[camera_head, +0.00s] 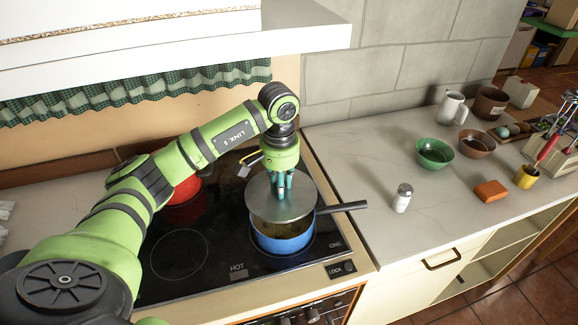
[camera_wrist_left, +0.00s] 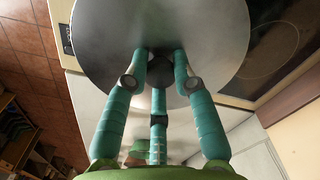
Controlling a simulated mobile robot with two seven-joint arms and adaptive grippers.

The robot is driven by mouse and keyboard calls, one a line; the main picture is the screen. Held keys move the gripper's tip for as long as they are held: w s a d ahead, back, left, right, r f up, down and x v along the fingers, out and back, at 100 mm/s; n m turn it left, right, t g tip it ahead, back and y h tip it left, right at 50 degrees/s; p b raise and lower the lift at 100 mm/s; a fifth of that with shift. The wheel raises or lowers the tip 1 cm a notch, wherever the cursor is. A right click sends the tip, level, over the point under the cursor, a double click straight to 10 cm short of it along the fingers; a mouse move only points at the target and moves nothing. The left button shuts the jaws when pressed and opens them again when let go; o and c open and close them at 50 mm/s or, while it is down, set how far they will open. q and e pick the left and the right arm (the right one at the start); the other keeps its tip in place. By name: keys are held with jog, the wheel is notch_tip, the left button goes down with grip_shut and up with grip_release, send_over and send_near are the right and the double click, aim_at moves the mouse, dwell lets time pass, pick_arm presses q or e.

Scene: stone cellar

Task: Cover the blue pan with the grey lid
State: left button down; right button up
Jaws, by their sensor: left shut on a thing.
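The blue pan (camera_head: 284,243) stands on the black cooktop, at its right front, with its dark handle (camera_head: 341,208) pointing right. The grey lid (camera_head: 283,207) is a round disc over the back part of the pan. The front part of the pan's opening is uncovered and its inside shows. My left gripper (camera_head: 281,188) is shut on the lid's dark knob from above. In the left wrist view the teal fingers of the gripper (camera_wrist_left: 160,75) close round the knob, and the lid (camera_wrist_left: 215,50) fills the upper middle. I cannot tell whether the lid touches the rim. My right gripper is not in view.
A red pot (camera_head: 184,191) stands at the back left of the cooktop (camera_head: 205,270), partly behind my arm. A white shaker (camera_head: 402,198), green bowl (camera_head: 434,153), brown bowl (camera_head: 477,143) and orange block (camera_head: 491,191) are on the right counter. A hood (camera_head: 160,35) overhangs the back.

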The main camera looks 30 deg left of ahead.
pick_arm(q)
jog(key=shift+s+d+f+b, duration=0.3)
jog(key=shift+d+f+b, duration=0.05)
jog(key=shift+f, duration=0.35)
jog(key=shift+f+b, duration=0.45)
jog(key=shift+f, duration=0.3)
jog(key=shift+w+f, duration=0.15)
jog(key=shift+f, duration=0.5)
jog(key=shift+f+b, duration=0.4)
jog(key=shift+b, duration=0.2)
jog(key=shift+f+b, duration=0.55)
jog(key=shift+b, duration=0.1)
jog(key=c, duration=0.9)
grip_release()
jog(key=shift+c, duration=0.2)
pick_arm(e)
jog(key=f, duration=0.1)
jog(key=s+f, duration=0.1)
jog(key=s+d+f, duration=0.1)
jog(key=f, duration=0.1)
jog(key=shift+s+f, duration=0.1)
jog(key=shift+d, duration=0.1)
